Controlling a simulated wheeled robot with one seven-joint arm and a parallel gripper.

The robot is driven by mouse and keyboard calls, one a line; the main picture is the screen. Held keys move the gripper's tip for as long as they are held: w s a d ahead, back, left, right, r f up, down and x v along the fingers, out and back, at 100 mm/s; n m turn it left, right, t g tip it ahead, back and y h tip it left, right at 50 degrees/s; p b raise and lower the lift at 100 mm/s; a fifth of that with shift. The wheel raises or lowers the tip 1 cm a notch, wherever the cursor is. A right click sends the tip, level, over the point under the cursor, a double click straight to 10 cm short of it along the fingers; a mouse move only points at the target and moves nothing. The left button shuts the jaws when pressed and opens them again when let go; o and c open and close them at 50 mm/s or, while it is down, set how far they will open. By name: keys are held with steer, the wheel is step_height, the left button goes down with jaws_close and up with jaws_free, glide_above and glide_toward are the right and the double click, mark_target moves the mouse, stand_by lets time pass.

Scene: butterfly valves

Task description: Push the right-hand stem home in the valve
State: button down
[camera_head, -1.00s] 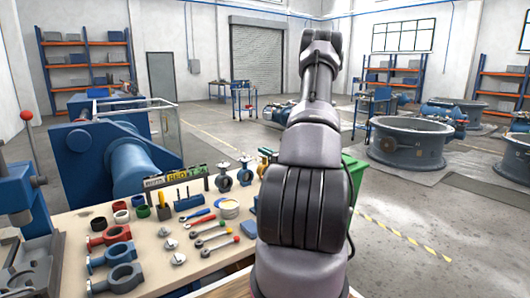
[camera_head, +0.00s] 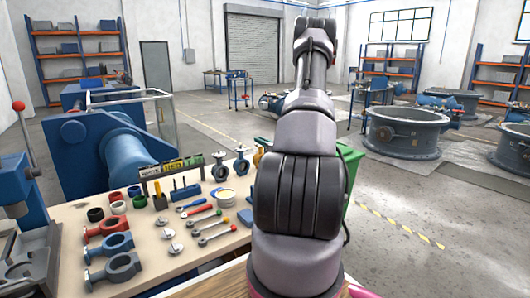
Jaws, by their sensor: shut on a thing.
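My gripper is out of view; my arm runs up the middle of the picture and hides what lies behind it. Red (camera_head: 108,227) and blue (camera_head: 108,246) ring-shaped valve bodies lie at the left of the bench. I cannot tell which valve takes the right-hand stem, and I cannot make out the stem.
A blue machine (camera_head: 128,150) stands behind at left. Large flanged rings (camera_head: 405,131) rest on the floor at right. Floor right of my arm is open.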

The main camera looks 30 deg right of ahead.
step_height(320, 180, down, 9)
stand_by(7.6)
